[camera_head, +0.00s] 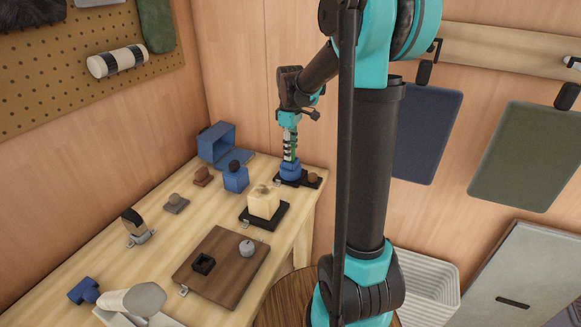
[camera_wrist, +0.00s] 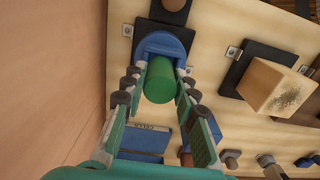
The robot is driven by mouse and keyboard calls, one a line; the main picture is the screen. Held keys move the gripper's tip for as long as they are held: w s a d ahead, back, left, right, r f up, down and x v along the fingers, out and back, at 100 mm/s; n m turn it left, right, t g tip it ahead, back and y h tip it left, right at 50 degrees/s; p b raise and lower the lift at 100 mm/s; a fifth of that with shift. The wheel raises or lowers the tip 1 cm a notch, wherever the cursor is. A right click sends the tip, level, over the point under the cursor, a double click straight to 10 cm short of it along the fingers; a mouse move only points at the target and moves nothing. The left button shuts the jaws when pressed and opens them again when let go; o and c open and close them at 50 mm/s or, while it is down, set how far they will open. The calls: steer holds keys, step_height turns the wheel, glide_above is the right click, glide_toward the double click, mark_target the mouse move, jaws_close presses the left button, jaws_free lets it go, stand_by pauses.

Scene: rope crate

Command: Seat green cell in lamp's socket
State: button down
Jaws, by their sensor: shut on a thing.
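The green cell (camera_wrist: 159,82) is an upright green cylinder between the two fingers of my gripper (camera_wrist: 160,104) in the wrist view. My gripper is shut on it. The gripper also shows in the head view (camera_head: 290,158), right above a blue round holder (camera_head: 291,172) on a black base at the table's far right corner. This holder looks like the lamp's socket. In the wrist view the blue holder (camera_wrist: 162,40) curves around the cell's far end. The cell's lower end is hidden, so I cannot tell how deep it sits. A brown knob (camera_head: 313,177) stands on the same base.
A cream block (camera_head: 263,203) on a black base stands nearby. A blue block with a dark knob (camera_head: 235,180) and an open blue box (camera_head: 218,140) stand to the left. A brown board (camera_head: 222,282) lies in front. The wooden wall is close behind the holder.

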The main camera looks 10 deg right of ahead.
steer(key=shift+f, duration=0.6)
stand_by(0.7)
steer(key=c, duration=1.1)
jaws_free()
step_height(320, 180, up, 12)
